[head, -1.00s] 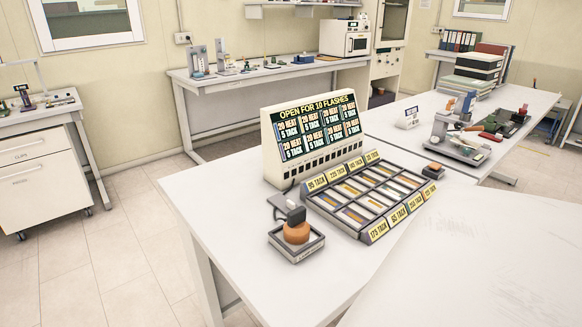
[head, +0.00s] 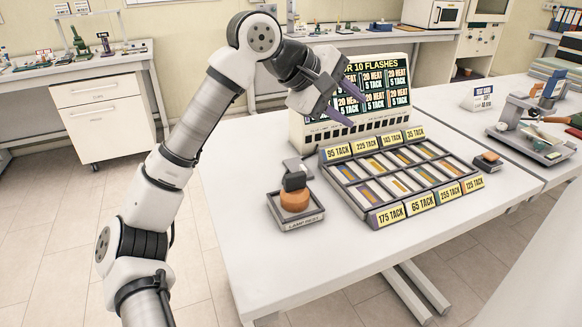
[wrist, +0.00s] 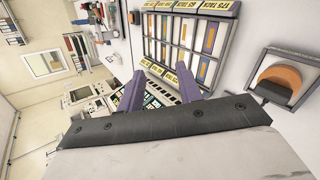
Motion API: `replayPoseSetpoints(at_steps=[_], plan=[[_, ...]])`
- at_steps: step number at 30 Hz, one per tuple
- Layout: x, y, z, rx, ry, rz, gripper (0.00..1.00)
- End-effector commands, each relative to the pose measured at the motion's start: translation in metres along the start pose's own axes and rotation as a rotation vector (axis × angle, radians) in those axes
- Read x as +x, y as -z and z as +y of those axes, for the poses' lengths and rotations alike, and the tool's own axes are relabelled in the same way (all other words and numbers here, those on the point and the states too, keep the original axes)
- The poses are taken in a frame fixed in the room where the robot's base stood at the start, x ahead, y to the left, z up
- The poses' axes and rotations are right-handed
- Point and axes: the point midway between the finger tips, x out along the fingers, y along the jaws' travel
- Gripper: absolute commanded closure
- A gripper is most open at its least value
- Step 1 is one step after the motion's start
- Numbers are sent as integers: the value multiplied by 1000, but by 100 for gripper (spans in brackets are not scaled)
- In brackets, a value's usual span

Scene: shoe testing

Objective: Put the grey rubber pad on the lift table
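My gripper (head: 356,107) is raised in front of the sign panel in the head view. Its two purple fingers are apart with nothing between them, as the wrist view also shows (wrist: 160,68). I cannot pick out a grey rubber pad for certain. A small dark block on a base (head: 488,161) sits right of the sample rack, too small to identify. I cannot clearly identify a lift table either; a grey bench device (head: 530,140) stands on the right-hand table, partly cut up by its own parts.
The sample rack (head: 346,172) with tack labels lies on the white table (head: 262,248). The sign panel (head: 398,88) rises behind. The table front is clear.

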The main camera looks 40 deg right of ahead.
Motion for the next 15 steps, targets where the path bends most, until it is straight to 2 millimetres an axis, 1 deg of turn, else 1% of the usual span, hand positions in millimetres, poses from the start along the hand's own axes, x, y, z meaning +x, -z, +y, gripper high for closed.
replayPoseSetpoints(at_steps=[1,3,4,6,9,12,15], plan=[[28,19,-11,91,160,113,65],[47,46,-26,199,363,245,65],[51,56,-31,236,441,294,65],[52,74,-40,305,597,386,65],[46,90,-46,358,752,472,65],[43,99,-51,381,830,510,65],[48,108,-59,385,850,517,65]])
